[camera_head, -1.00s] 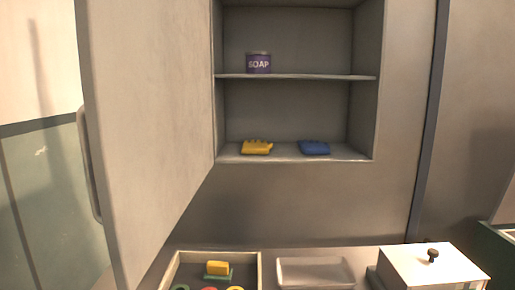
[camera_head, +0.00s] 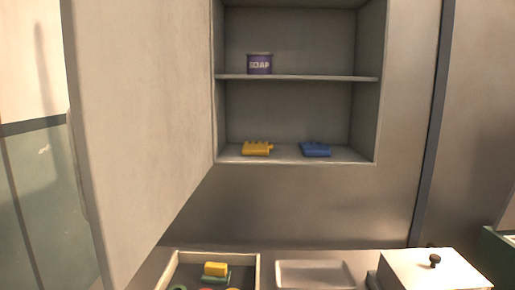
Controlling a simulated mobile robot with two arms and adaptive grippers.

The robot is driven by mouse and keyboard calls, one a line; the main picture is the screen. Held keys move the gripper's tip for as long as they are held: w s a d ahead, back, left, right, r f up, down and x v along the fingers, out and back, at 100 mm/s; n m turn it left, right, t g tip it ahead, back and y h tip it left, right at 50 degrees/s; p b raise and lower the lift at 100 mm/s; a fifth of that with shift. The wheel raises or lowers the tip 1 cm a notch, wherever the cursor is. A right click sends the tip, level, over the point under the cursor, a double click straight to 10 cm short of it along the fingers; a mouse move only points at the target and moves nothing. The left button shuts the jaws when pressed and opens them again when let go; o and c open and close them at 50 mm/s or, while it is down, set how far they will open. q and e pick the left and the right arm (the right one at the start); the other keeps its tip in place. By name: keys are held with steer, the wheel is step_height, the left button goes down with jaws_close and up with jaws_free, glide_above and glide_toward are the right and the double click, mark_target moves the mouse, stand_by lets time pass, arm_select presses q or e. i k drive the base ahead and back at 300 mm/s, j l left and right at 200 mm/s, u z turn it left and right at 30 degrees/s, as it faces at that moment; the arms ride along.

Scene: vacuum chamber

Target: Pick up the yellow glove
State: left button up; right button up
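The yellow glove (camera_head: 257,148) lies on the bottom shelf of the open wall cabinet, towards its left side. A blue glove (camera_head: 316,149) lies to its right on the same shelf, apart from it. Neither of my grippers shows in the head view.
The cabinet door (camera_head: 140,110) stands open on the left. A purple soap tin (camera_head: 259,64) sits on the upper shelf (camera_head: 320,77). Below are a tray (camera_head: 257,272) with a yellow block (camera_head: 215,269) and coloured rings, an empty shallow tray (camera_head: 345,278), and a knobbed box (camera_head: 430,272).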

mark_target(253, 149)
steer(key=i+l+u, duration=0.15)
steer(key=l, duration=0.55)
steer(key=l+u, duration=0.2)
steer(key=l, duration=0.5)
